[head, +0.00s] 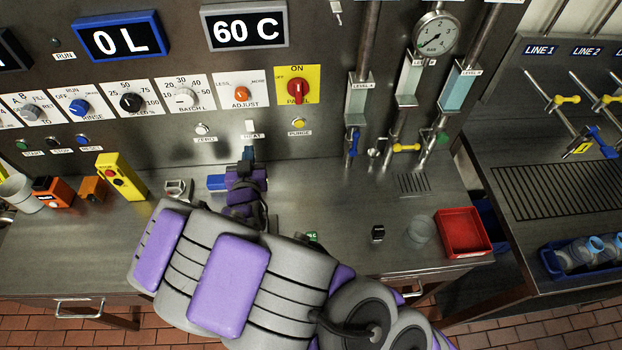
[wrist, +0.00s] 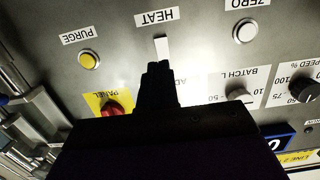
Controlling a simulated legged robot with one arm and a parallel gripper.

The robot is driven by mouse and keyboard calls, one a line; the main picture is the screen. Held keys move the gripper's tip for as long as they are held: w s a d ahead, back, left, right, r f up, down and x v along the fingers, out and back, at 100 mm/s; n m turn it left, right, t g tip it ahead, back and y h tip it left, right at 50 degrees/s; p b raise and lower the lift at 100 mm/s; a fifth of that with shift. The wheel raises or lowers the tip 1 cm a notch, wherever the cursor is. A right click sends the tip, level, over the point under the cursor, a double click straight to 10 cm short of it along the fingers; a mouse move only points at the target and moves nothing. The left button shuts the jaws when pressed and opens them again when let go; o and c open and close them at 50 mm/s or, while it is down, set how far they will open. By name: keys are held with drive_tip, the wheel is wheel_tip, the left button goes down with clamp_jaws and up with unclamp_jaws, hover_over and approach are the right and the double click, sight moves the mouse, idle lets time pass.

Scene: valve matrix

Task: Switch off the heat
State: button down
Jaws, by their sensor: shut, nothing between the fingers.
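The heat switch is a small white lever (head: 249,126) on the metal panel, just above its HEAT label (head: 253,135). In the wrist view, which is upside down, the white lever (wrist: 162,47) stands between the HEAT label (wrist: 156,15) and my fingertips. My gripper (head: 248,154) is shut and empty, just below the HEAT label in the head view. Its dark fingers (wrist: 159,68) point at the lever in the wrist view. The tips look very near the lever; I cannot tell whether they touch. The display (head: 245,28) reads 60 C.
The white ZERO button (head: 202,129) and yellow PURGE button (head: 298,123) flank the switch. The red panel knob (head: 297,91) is above right. Pipes with blue and yellow handles are at right. Several items stand on the counter, including a red tray (head: 462,233).

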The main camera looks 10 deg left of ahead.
drive_tip(key=a+f+v, duration=0.1)
drive_tip(key=v, duration=0.5)
drive_tip(key=w+d+m+g+h+p, duration=0.1)
drive_tip(key=w+d+m+g, duration=0.1)
drive_tip(key=d+g, duration=0.5)
drive_tip(key=s+d+r+g, duration=0.6)
drive_tip(key=s+d+r, duration=0.3)
drive_tip(key=d+r, duration=0.15)
drive_tip(key=s+d+r+g+h, duration=0.2)
drive_tip(key=s+d+g, duration=0.3)
drive_tip(key=s+d, duration=1.4)
drive_tip(key=shift+s+r+b, duration=0.25)
drive_tip(key=shift+s+b, duration=0.2)
drive_tip(key=shift+s, duration=0.1)
idle(1.4)
